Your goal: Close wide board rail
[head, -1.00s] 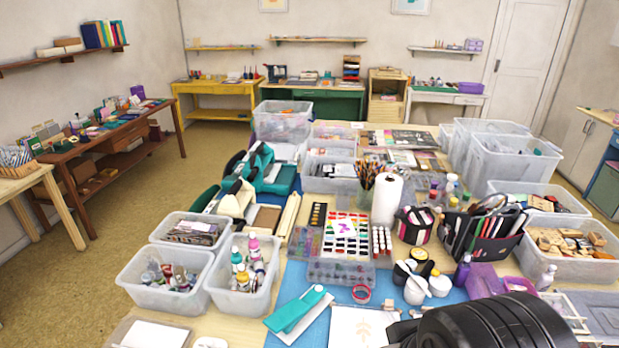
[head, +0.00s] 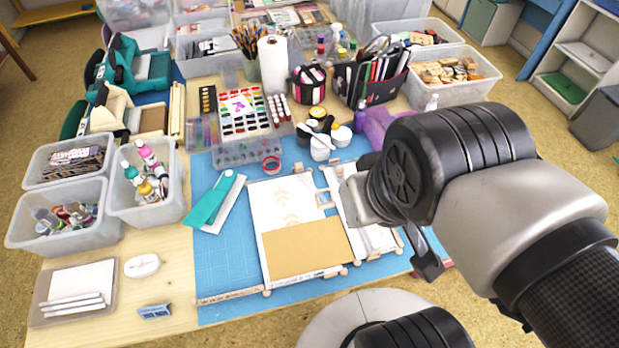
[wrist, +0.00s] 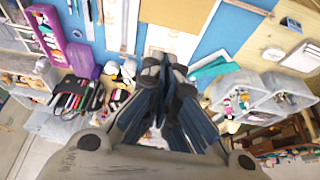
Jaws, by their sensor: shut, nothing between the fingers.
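The wide board (head: 282,199) lies on the blue mat (head: 228,262), with a white printed sheet and a tan panel (head: 305,247) on it. Pale wooden rail pieces run along its front edge, and a thin wooden strip (head: 230,297) sticks out left from its front left corner. I cannot tell which piece is its rail. A narrower board (head: 365,222) lies to its right. My gripper (head: 430,268) hangs right of both boards, partly hidden by my arm. In the wrist view my gripper (wrist: 166,64) is shut and empty, its tips overlapping the view of the boards.
Small pots (head: 320,147) and a purple container (head: 381,122) stand behind. Clear bins (head: 146,196) fill the left. The mat left of the wide board is mostly bare.

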